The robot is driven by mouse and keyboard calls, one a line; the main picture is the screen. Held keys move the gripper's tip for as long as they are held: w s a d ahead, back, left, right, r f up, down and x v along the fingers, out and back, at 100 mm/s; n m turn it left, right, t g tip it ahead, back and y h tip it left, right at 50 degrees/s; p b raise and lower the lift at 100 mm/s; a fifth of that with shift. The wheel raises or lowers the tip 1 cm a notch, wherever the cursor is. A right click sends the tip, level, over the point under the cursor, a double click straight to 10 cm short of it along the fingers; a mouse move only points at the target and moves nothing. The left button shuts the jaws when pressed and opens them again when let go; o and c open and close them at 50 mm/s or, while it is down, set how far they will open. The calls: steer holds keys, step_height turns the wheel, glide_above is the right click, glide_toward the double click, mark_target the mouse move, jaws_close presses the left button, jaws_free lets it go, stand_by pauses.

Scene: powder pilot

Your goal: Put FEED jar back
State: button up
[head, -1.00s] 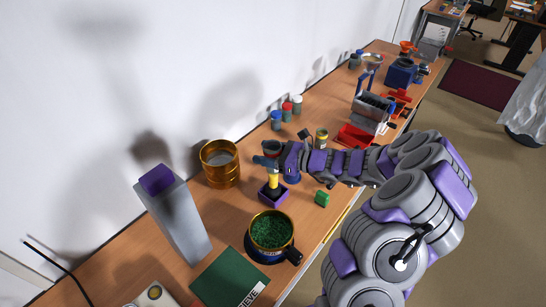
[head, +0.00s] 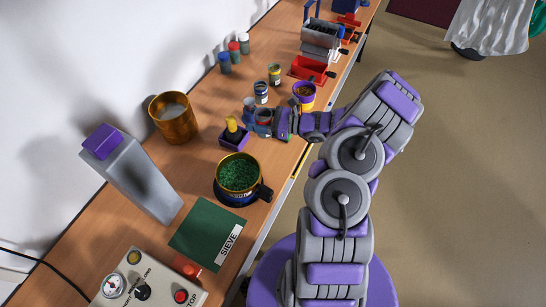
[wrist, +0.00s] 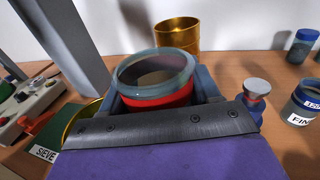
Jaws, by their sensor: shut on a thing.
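My gripper (head: 257,116) is shut on an open jar with a red band and a grey-blue rim. The jar shows between the jaws in the wrist view (wrist: 155,80) and partly in the head view (head: 264,117). It is roughly upright, and its label is not readable, so I cannot confirm that it is FEED. I cannot tell whether its base touches the bench. The gripper is just right of a purple holder (head: 236,140) with a yellow-handled tool.
A gold-rimmed sieve with green grains (head: 238,172) stands nearer me, by a green SIEVE mat (head: 205,233). A gold cylinder (head: 174,117) and a tall grey column (head: 140,175) are left.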

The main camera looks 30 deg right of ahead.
steer(key=shift+t, duration=0.3)
steer(key=d+f, duration=0.1)
steer(key=s+f, duration=0.1)
steer(key=s+d+f, duration=0.1)
steer(key=f, duration=0.1)
steer(key=shift+s+d+b, duration=0.2)
steer(key=shift+d+b, duration=0.15)
step_height(320, 180, down, 10)
steer(key=shift+b, duration=1.15)
steer(key=o, duration=1.6)
